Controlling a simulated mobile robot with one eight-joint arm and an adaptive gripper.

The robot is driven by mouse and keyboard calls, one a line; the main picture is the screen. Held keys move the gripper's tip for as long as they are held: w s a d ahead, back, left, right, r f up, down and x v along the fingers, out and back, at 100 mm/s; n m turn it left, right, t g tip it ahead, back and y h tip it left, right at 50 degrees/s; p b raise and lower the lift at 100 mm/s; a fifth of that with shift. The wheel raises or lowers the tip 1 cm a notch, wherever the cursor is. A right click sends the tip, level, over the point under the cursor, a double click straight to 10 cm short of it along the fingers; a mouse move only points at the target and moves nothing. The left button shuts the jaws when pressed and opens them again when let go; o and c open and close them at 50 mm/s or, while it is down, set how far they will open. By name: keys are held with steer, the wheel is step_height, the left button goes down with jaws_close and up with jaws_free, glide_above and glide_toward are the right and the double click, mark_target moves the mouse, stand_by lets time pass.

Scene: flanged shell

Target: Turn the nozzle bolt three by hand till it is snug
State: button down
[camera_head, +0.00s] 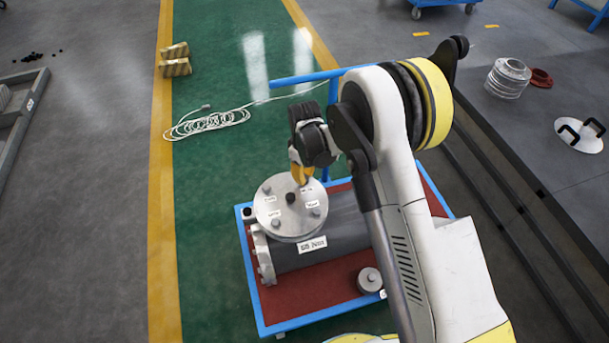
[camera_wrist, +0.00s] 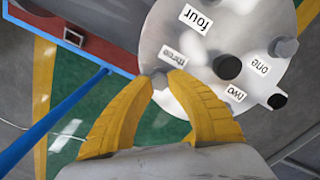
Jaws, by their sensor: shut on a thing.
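The round grey nozzle cover (camera_head: 283,230) sits on the big grey shell, with bolts and labels round its face. In the wrist view the cover (camera_wrist: 207,45) shows labels reading one, two, three and four. My gripper (camera_wrist: 163,78) has its yellow fingers shut on bolt three (camera_wrist: 159,73), a small grey head beside the label "three" at the cover's edge. In the head view my gripper (camera_head: 301,182) comes down on the cover's far side and hides that bolt. Bolt one (camera_wrist: 284,47) shows across the cover. A dark knob (camera_wrist: 227,66) stands at the cover's middle.
The shell (camera_head: 345,235) lies on a blue-framed cart with a red top (camera_head: 312,293). A small round grey part (camera_head: 370,280) sits at the cart's front right. A blue handle bar (camera_head: 292,79) rises behind. A coiled white cable (camera_head: 207,124) lies on the green floor.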

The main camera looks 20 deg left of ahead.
mark_target(305, 177)
steer(key=m+b, duration=0.1)
steer(key=m, duration=0.5)
steer(key=shift+m, duration=0.3)
steer(key=m, duration=0.3)
steer(key=shift+m, duration=2.3)
steer(key=c, duration=1.3)
jaws_free()
steer(key=shift+o, duration=0.2)
step_height(305, 177, up, 12)
